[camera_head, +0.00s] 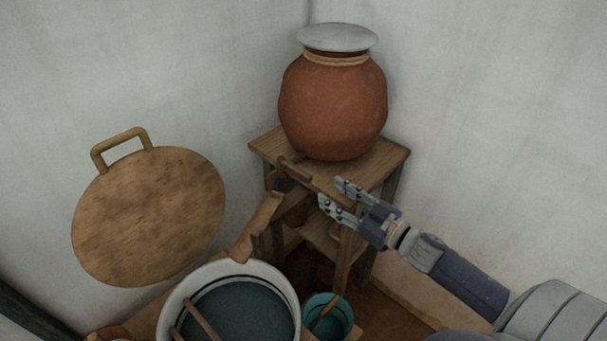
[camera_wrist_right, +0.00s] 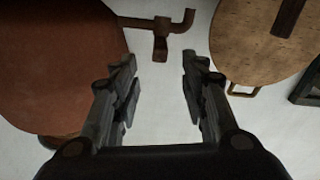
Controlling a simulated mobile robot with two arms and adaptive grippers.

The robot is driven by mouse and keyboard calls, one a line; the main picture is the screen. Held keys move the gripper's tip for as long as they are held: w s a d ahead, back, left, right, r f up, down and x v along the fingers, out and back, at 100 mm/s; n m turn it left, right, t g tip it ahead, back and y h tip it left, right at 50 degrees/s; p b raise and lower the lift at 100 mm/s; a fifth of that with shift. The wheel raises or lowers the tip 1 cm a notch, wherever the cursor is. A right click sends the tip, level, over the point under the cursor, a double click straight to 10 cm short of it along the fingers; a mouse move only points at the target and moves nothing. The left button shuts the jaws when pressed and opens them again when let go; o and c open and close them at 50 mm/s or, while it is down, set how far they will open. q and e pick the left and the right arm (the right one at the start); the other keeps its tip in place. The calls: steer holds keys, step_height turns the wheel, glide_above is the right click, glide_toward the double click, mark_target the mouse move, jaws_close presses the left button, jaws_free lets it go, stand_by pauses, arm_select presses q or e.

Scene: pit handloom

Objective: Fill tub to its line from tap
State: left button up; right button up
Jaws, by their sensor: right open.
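The tub (camera_head: 174,299) is white with a dark line inside near its rim, at the bottom of the head view. It holds dark teal liquid (camera_head: 240,314), whose surface looks below that line; a stick leans in it. A brown tap (camera_wrist_right: 160,47) with a bent spout shows ahead in the right wrist view, by the clay pot (camera_head: 333,105). I see no stream. My left gripper is out of view.
The pot has a pale lid (camera_head: 337,37) and stands on a wooden stand (camera_head: 395,160) in the corner. A wooden trough (camera_head: 258,228) slopes toward the tub. A teal bucket (camera_head: 342,316) is right of the tub. A round wooden board (camera_head: 150,215) with a handle is at left.

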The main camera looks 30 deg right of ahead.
mark_target(304, 176)
steer(key=p+x, duration=0.2)
steer(key=x, duration=0.7)
steer(key=shift+w+r, duration=0.1)
steer(key=shift+x, duration=0.8)
jaws_close()
